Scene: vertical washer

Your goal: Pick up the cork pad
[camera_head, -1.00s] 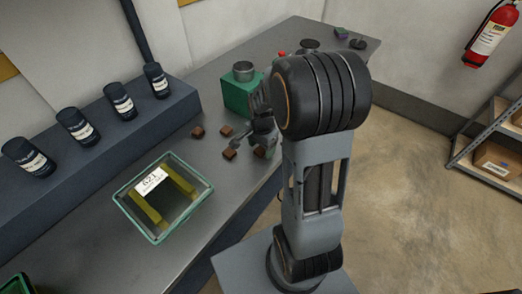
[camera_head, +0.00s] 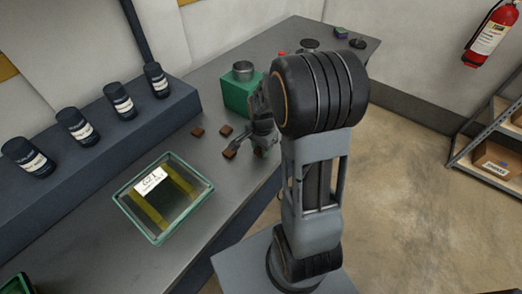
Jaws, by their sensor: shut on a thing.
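Several small brown cork pads lie on the grey bench. One pad (camera_head: 197,132) is at the left and another pad (camera_head: 226,131) is just right of it. A third cork pad (camera_head: 229,153) is nearer the bench's front edge, at the tip of my gripper (camera_head: 235,148). My gripper is shut on this third pad, which looks slightly tilted. Whether it is clear of the bench cannot be told. My wrist and arm hide part of the gripper and the bench to the right.
A green block with a metal cup (camera_head: 242,71) on it stands behind the gripper. A green-rimmed glass tray (camera_head: 155,239) with a white label lies at the front left. Several dark labelled canisters (camera_head: 120,102) stand on a raised ledge. Bare bench lies between tray and pads.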

